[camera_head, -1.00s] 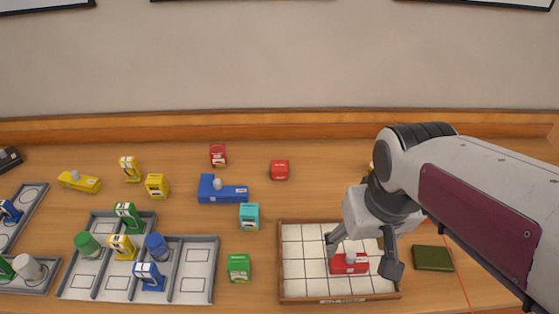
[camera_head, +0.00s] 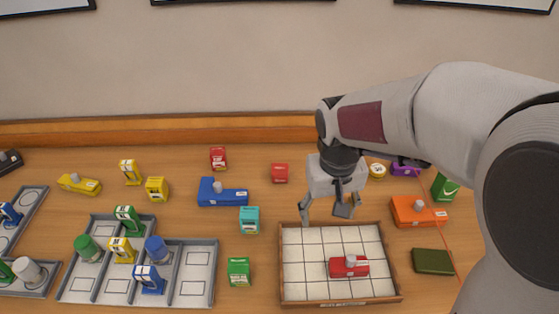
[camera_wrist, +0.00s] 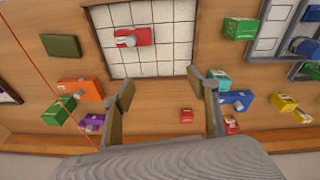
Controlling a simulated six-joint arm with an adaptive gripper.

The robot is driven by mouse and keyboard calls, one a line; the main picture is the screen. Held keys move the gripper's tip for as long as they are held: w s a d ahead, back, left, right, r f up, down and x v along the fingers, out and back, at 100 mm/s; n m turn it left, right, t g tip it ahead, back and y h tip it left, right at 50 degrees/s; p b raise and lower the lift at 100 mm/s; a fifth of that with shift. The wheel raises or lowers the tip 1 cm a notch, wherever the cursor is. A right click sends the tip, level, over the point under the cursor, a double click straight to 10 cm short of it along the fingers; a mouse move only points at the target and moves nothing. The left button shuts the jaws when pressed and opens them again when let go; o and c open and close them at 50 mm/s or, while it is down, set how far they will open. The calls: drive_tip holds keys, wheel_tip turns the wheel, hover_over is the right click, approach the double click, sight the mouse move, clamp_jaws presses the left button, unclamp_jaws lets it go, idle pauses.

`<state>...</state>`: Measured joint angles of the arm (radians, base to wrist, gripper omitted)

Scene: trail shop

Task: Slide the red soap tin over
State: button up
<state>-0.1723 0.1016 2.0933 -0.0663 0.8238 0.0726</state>
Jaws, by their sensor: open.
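A red tin with a pale knob on top (camera_head: 340,269) lies on the white gridded floor of a shallow wooden-rimmed tray (camera_head: 283,266), in the tray's front right part. It also shows in the wrist view (camera_wrist: 140,35), with the tray's grid around it. My gripper (camera_head: 325,212) is open and empty, above the tray's back edge, behind the red tin and apart from it. Its two spread fingers (camera_wrist: 160,82) show in the wrist view with bare wood between them. Two smaller red boxes (camera_head: 280,173) (camera_head: 218,157) stand farther back on the table.
A teal box (camera_head: 249,219) and a green box (camera_head: 239,270) stand left of the tray. An orange tin (camera_head: 416,211) and a dark green flat block (camera_head: 433,261) lie to its right. A grey compartment tray (camera_head: 214,270) holds bottles and boxes at left. The wooden-rimmed tray's left part is bare.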

sight(280, 174)
drive_tip(key=shift+m+t, duration=0.3)
drive_tip(key=shift+t, duration=0.1)
drive_tip(key=w+a+f, duration=0.2)
drive_tip(key=w+f, duration=0.2)
drive_tip(key=w, duration=0.2)
drive_tip(key=w+a+f, duration=0.3)
drive_tip(key=w+f, duration=0.2)
drive_tip(key=w, duration=0.2)
drive_tip(key=w+a+f, duration=0.2)
drive_tip(key=w+f, duration=0.3)
drive_tip(key=w, duration=0.1)
drive_tip(key=shift+w+a+f, duration=0.2)
drive_tip(key=shift+a+f, duration=0.05)
drive_tip(key=shift+a, duration=0.05)
drive_tip(key=w, duration=0.1)
drive_tip(key=w+a, duration=0.1)
drive_tip(key=w, duration=0.1)
drive_tip(key=shift+w+f+t, duration=0.2)
drive_tip(key=shift+w+t, duration=0.05)
drive_tip(key=shift+t, duration=0.15)
drive_tip(key=shift+m+t, duration=0.7)
drive_tip(key=w+r, duration=0.2)
drive_tip(key=w, duration=0.1)
drive_tip(key=w+a, duration=0.1)
drive_tip(key=shift+w+r, duration=0.15)
drive_tip(key=shift+r, duration=0.25)
drive_tip(key=shift+f, duration=0.15)
drive_tip(key=shift+x, duration=3.8)
drive_tip(key=c, duration=1.3)
